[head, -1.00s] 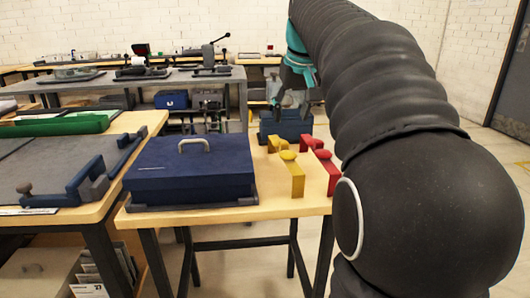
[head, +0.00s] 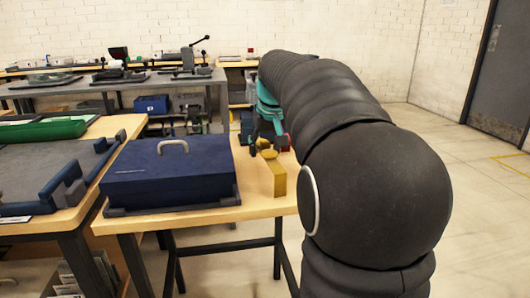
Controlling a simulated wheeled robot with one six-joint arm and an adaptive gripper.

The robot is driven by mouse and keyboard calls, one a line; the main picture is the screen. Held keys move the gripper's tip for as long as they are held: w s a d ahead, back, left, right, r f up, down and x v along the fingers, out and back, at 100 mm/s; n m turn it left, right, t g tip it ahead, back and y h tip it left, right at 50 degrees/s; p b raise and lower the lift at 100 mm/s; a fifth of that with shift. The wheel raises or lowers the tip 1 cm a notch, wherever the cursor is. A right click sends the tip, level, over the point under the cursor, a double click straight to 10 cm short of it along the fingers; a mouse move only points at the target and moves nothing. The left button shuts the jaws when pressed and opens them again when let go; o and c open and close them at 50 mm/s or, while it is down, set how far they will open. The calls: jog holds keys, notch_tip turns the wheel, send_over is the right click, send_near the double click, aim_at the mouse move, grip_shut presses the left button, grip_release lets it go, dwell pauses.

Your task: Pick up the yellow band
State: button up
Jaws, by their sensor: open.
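My gripper (head: 268,146) is open, just above and behind the band's upper part in the picture. I cannot tell whether the fingers touch it. A red band (head: 288,142) shows only in part behind my gripper and arm. My black arm covers the right side of the table.
A dark blue box (head: 165,180) with a pale handle sits left of the band on the same table (head: 200,217). Another table with a grey tray (head: 40,170) stands at the left. Floor (head: 475,200) is clear on the right.

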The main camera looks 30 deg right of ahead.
jog(key=shift+w+f, duration=0.2)
jog(key=shift+f, duration=0.4)
jog(key=c, duration=0.8)
jog(key=shift+r, duration=0.1)
jog(key=shift+c, duration=0.2)
